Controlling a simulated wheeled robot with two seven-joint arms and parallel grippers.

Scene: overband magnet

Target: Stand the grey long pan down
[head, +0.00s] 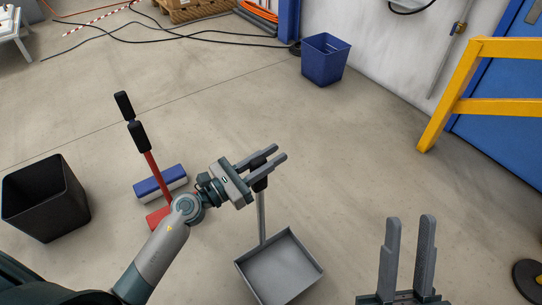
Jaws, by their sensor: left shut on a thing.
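The grey long pan (279,268) is a wide, shallow grey tray with an upright grey handle (262,218) that has a dark grip at its top. My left gripper (274,155) is shut on the handle's dark top, which its fingers partly hide. The pan hangs below the gripper with its open side facing up. I cannot tell whether its underside touches the floor. My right gripper (410,220) is at the lower right, apart from the pan, with its two fingers spread and nothing between them.
A black bin (45,200) stands at the left. A blue-and-white box (160,182) and a red tool with black grips (152,165) are behind my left arm. A blue bin (325,62) stands by the wall. A yellow railing (490,105) is at the right. The middle floor is clear.

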